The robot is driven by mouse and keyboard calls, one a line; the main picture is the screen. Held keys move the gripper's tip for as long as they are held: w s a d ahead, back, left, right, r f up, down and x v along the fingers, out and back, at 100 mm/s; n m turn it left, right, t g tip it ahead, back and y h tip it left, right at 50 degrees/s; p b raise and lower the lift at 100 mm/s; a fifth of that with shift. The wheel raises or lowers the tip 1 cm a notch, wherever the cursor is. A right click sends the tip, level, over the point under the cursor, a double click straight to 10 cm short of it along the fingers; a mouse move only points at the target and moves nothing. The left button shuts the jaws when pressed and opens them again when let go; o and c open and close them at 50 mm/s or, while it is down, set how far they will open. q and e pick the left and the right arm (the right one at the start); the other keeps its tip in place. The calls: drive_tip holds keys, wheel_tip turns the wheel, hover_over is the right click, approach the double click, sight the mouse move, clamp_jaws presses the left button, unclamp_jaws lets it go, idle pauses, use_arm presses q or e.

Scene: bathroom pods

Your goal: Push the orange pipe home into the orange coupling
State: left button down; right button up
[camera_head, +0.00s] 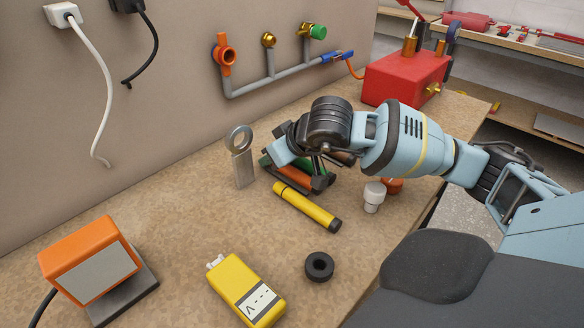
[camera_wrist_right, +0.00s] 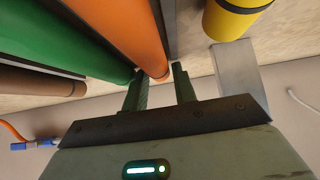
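The orange pipe (camera_head: 294,179) lies in a dark rack on the bench, beside a green pipe (camera_head: 267,160). In the right wrist view the orange pipe (camera_wrist_right: 138,36) reaches down towards my fingers, its end near the gap between them. My right gripper (camera_wrist_right: 160,88) has its fingers apart, close to that end; I cannot tell if they touch it. In the head view my arm hides part of the rack and the fingers. The orange coupling (camera_head: 224,69) sits on the grey wall piping, open and facing out. My left gripper is not in view.
A yellow cylinder (camera_head: 302,204) lies in front of the rack. A metal ring-topped plate (camera_head: 242,168) stands left. A white capped piece (camera_head: 373,197), black ring (camera_head: 319,267), yellow meter (camera_head: 245,288) and orange box (camera_head: 88,262) stand nearer. A red box (camera_head: 405,80) is back right.

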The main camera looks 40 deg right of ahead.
clamp_jaws()
